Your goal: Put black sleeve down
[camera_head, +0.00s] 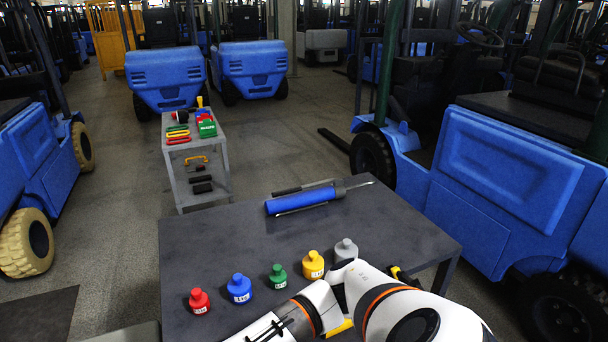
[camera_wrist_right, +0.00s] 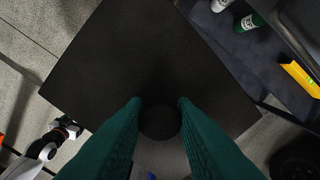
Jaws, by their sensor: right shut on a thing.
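In the right wrist view, my right gripper (camera_wrist_right: 160,112) shows as two dark green fingers, shut on a dark round piece, the black sleeve (camera_wrist_right: 160,123). A broad dark square surface (camera_wrist_right: 140,55) lies behind the piece; I cannot tell whether it belongs to the sleeve. In the head view, white arm links with orange rings cross the front right of the grey table (camera_head: 200,240). They hide my right gripper and the sleeve. I cannot make out my left gripper's fingers in either view.
Red (camera_head: 199,302), blue (camera_head: 239,289), green (camera_head: 278,277), yellow (camera_head: 313,265) and grey (camera_head: 346,250) bottles stand along the table. A blue cylindrical tool (camera_head: 302,200) lies at its back. A cart (camera_head: 196,170) stands behind; a blue forklift (camera_head: 500,180) is right. The table's left middle is clear.

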